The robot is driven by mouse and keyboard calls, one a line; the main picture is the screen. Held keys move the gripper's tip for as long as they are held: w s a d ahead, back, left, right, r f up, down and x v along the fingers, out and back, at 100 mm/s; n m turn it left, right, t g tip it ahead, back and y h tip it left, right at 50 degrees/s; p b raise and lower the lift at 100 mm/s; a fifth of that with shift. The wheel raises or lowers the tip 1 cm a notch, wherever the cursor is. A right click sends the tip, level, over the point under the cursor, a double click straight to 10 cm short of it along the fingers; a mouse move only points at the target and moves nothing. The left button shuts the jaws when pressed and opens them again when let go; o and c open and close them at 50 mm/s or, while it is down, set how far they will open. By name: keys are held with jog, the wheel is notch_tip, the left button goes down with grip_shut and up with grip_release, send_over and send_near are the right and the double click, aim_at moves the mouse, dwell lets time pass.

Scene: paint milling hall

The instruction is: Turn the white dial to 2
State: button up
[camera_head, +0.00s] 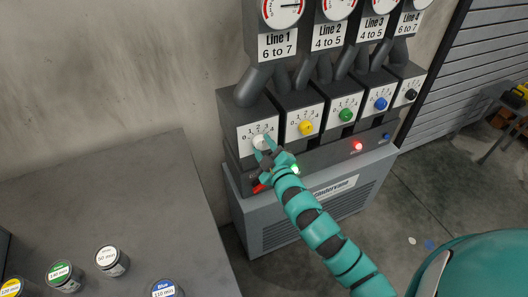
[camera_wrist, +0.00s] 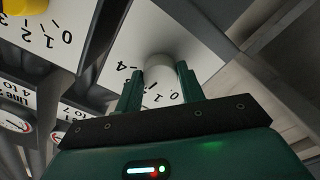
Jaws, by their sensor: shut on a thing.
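The white dial (camera_head: 259,141) is a round knob on a white number plate on the leftmost dark box, below the Line 1 sign. My gripper (camera_head: 266,150) reaches it from the lower right, with its teal fingers at the knob. In the wrist view the white dial (camera_wrist: 160,66) sits between the two green fingers of my gripper (camera_wrist: 160,84), which is shut on it. The plate's digits appear upside down there, with 0, 1 and 4 partly visible. The fingers hide part of the scale, and I cannot tell which number the dial points to.
Yellow (camera_head: 306,127), green (camera_head: 346,114), blue (camera_head: 381,103) and black (camera_head: 411,94) dials sit in a row to the right. The Line 1 gauge (camera_head: 282,10) is above. A red lamp (camera_head: 357,146) glows below. A grey table (camera_head: 130,210) with labelled cans stands at left.

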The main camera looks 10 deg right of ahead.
jog(key=shift+n+b, duration=0.35)
jog(key=shift+n, duration=0.75)
jog(key=shift+r, duration=0.1)
jog(key=o, duration=1)
jog(key=shift+c, duration=0.2)
jog(key=shift+s+d, duration=0.15)
jog(key=shift+s, duration=0.15)
jog(key=s+d+p, duration=0.3)
jog(key=s+p, duration=0.3)
jog(key=s, duration=1)
jog(key=shift+s, duration=0.25)
